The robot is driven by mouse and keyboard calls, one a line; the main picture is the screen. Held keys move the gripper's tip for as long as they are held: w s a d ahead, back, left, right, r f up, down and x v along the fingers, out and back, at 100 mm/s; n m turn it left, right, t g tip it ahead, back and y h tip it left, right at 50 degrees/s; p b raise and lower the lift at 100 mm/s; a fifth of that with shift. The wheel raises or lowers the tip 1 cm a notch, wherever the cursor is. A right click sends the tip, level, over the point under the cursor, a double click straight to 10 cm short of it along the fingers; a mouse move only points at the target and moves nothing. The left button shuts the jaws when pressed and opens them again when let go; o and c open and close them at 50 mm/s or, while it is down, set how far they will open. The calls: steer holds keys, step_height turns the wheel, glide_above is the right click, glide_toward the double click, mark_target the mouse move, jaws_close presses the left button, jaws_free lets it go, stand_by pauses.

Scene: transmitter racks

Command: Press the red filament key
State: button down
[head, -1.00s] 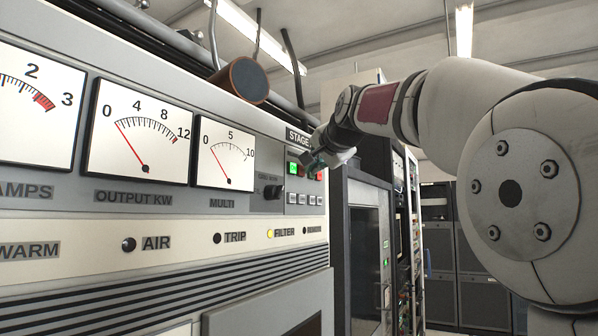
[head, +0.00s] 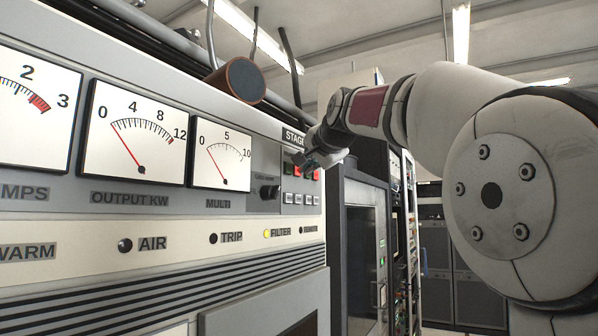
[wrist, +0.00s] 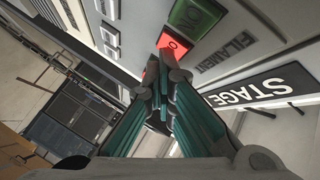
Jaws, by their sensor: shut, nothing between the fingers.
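My gripper (wrist: 165,66) is shut and empty. Its fingertips overlap the near edge of the red key; they look to be at or against it, but I cannot tell whether they touch. In the head view my gripper (head: 308,160) is at the small key panel under the STAGE sign, partly hiding the keys. The green key (head: 288,168) is dark there.
The STAGE sign (wrist: 260,93) stands close to the fingers in the wrist view. A black knob (head: 269,192) and small white buttons (head: 300,198) lie near the keys. Meters, including the MULTI meter (head: 221,154), fill the panel's left. A dark rack (head: 365,240) stands to the right.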

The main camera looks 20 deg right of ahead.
steer(key=shift+s+d, duration=0.45)
steer(key=shift+s, duration=0.2)
steer(key=shift+s+d, duration=0.8)
steer(key=shift+s, duration=0.2)
steer(key=shift+s+d, duration=0.75)
steer(key=shift+s, duration=0.25)
